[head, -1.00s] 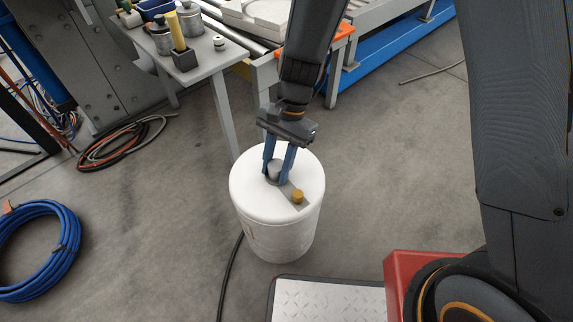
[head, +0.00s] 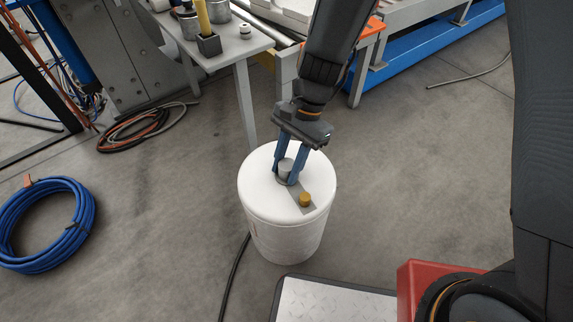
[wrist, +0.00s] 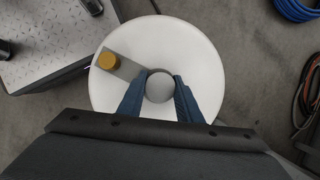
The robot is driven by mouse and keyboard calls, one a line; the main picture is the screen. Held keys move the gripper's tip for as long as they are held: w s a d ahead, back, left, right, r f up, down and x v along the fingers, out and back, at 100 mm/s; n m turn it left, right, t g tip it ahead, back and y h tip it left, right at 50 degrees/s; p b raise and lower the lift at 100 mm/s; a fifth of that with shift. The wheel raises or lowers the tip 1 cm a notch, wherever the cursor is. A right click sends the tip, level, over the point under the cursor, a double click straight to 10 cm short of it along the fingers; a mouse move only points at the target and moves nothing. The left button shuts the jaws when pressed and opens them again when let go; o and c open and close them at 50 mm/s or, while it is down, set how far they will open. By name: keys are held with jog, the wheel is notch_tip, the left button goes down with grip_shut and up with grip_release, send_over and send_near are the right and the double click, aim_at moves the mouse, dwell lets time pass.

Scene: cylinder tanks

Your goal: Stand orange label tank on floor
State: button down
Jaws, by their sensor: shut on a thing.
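A white cylinder tank (head: 287,222) stands upright beyond the diamond-plate platform, its base appearing to be at the floor. A grey round knob (head: 285,167) and a yellow cap (head: 305,199) sit on a grey strip on its top. My gripper (head: 290,172) points down from above, its blue fingers shut on the grey knob. In the wrist view the tank's top (wrist: 205,60) is a white disc, with the knob (wrist: 159,87) between both fingers. Only a sliver of reddish marking shows on the tank's left side; I cannot tell its label colour.
A diamond-plate platform (head: 330,302) lies in front of the tank. A black cable (head: 233,275) runs beside it. A grey table (head: 225,55) stands behind, and a blue hose coil (head: 45,225) lies at left. Floor to the right is clear.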

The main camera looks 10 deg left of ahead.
jog(key=shift+r+p, duration=0.15)
jog(key=shift+p, duration=0.2)
jog(key=shift+f+b, duration=1.5)
jog(key=shift+f, duration=1.4)
jog(key=shift+p, duration=0.8)
jog(key=shift+f, duration=0.85)
dwell(1.2)
jog(key=c, duration=1.4)
grip_release()
jog(key=shift+c, duration=0.2)
jog(key=shift+s+r, duration=0.1)
jog(key=shift+r, duration=0.05)
